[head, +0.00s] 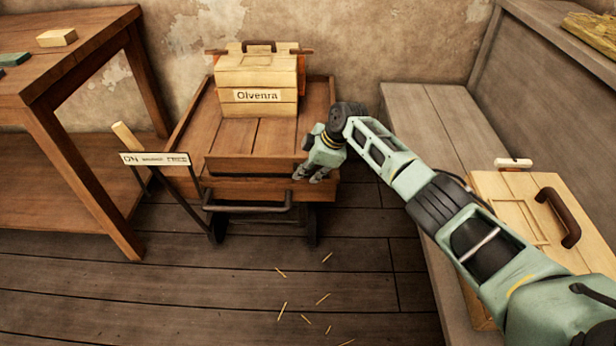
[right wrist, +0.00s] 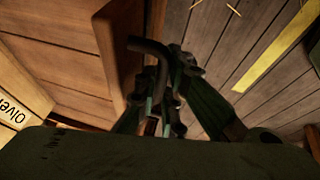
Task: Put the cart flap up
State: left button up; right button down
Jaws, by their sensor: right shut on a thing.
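The wooden cart (head: 187,131) stands by the back wall with a crate on its bed. A board that looks like the flap (head: 245,165) runs across its near end; its exact tilt is hard to tell. My right gripper (head: 309,175) is at the right end of this board. In the right wrist view the board (right wrist: 117,45) is beside the fingers, and my right gripper (right wrist: 160,105) is shut on a dark bent bar (right wrist: 150,46) next to it. The fingers partly hide the bar. My left gripper is out of view.
A wooden crate (head: 255,76) labelled Olvenra sits on the cart bed. A dark handle bar (head: 247,208) crosses the cart's front below the board. A sign (head: 155,158) stands at left, near a workbench (head: 75,50). A grey bench (head: 430,115) lies right. The front floor holds only straws.

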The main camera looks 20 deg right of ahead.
jog(key=shift+f, duration=0.1)
jog(key=shift+w+b, duration=0.1)
jog(key=shift+b, duration=0.2)
dwell(0.3)
jog(key=c, duration=2.1)
grip_release()
jog(key=v, duration=1.2)
jog(key=shift+w+d, duration=0.1)
jog(key=shift+w, duration=0.05)
